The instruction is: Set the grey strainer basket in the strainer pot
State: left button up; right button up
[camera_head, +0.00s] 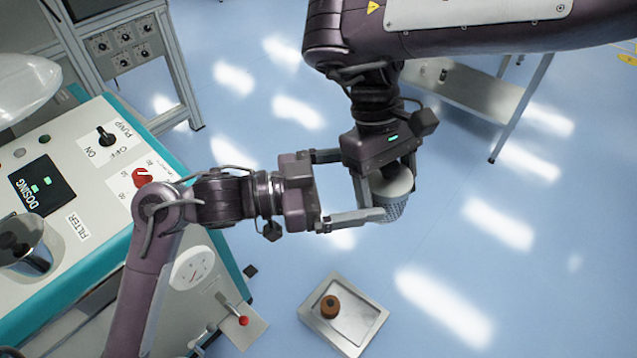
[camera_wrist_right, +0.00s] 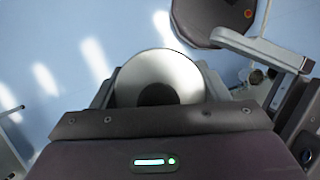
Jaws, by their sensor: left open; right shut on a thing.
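The grey strainer basket (camera_head: 396,204) has a pale rim and a perforated lower wall. My right gripper (camera_head: 388,182) comes down from the top and is shut on it, holding it in the air over the floor. In the right wrist view the basket (camera_wrist_right: 185,75) appears as a round pale shape with a dark centre. My left gripper (camera_head: 360,186) is open beside the basket; its lower finger overlaps the basket's edge, and contact is unclear. A steel pot (camera_head: 12,262), apparently the strainer pot, stands near the FILTER label at the far left, with a dark interior.
The white console (camera_head: 72,262) with a teal edge carries a red knob (camera_head: 142,177), a black switch and a dosing display. A metal tray (camera_head: 357,322) with a brown object (camera_head: 330,307) is below. A grey table (camera_head: 480,95) stands upper right. Blue floor is open at right.

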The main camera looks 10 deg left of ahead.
aim_at(379, 179)
pick_arm(q)
jog(key=shift+x, duration=2.05)
jog(key=shift+c, duration=0.3)
jog(key=c, duration=1)
jog(key=shift+c, duration=0.3)
pick_arm(e)
jog(key=o, duration=1.1)
